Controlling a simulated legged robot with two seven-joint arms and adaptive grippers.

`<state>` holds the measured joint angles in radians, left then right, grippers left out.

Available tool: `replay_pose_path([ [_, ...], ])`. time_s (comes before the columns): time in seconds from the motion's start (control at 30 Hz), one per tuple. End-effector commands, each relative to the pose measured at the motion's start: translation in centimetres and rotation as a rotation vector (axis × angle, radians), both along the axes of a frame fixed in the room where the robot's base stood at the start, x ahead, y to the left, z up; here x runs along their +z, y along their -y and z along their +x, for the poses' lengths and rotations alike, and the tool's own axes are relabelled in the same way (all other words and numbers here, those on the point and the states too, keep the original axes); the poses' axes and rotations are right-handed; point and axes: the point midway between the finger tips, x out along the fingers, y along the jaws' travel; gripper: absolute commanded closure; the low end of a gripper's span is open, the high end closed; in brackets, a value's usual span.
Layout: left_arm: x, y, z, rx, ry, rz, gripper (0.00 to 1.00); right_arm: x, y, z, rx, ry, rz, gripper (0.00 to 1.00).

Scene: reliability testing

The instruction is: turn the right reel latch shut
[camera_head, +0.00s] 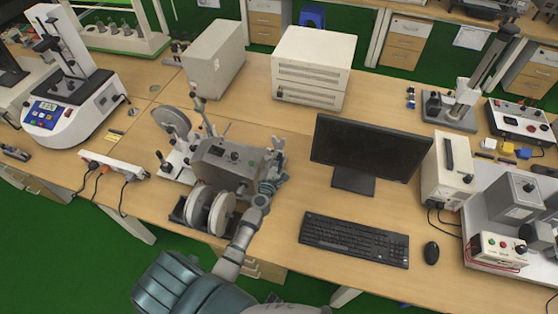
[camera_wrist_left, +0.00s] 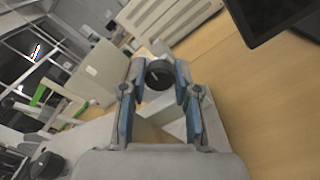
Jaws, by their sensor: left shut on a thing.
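The reel machine has a grey box body (camera_head: 225,157), with two pale reels (camera_head: 221,214) low at its front and a round disc (camera_head: 171,120) at its back left. My left gripper (camera_head: 275,158) is at the right side of the grey box. In the left wrist view its two blue-padded fingers (camera_wrist_left: 157,82) are closed around a black round knob (camera_wrist_left: 158,72) with a pale mark on its face. The knob appears to be the right reel latch. In the head view the gripper hides it, and I cannot read its turn. My right gripper is not in view.
A monitor (camera_head: 368,150), a keyboard (camera_head: 354,239) and a mouse (camera_head: 431,252) stand right of the arm. A power strip (camera_head: 114,166) with cables lies left of the machine. White boxes (camera_head: 313,66) stand behind. Bare wood lies between the machine and the monitor.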

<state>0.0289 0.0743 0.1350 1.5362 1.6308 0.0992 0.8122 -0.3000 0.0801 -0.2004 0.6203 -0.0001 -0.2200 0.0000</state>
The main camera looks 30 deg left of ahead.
Motion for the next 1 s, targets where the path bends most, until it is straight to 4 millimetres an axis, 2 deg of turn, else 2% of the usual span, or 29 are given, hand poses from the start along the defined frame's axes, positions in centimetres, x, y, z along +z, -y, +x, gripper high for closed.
replay_pose_path([
  [0.03,-0.71,-0.16,-0.27,0.005,-0.005,-0.032,1.00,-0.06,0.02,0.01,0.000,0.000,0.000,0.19],
  [0.4,-0.86,-0.12,-0.32,0.004,0.027,-0.175,1.00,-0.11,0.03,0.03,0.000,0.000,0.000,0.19],
  [0.93,-0.90,0.00,-0.34,0.003,0.031,-0.194,1.00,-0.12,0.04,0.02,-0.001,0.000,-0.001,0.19],
  [0.97,-0.89,0.01,-0.33,0.003,0.031,-0.194,0.65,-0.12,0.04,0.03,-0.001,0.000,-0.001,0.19],
  [1.0,-0.89,0.01,-0.33,0.003,0.031,-0.194,0.59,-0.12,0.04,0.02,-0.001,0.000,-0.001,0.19],
])
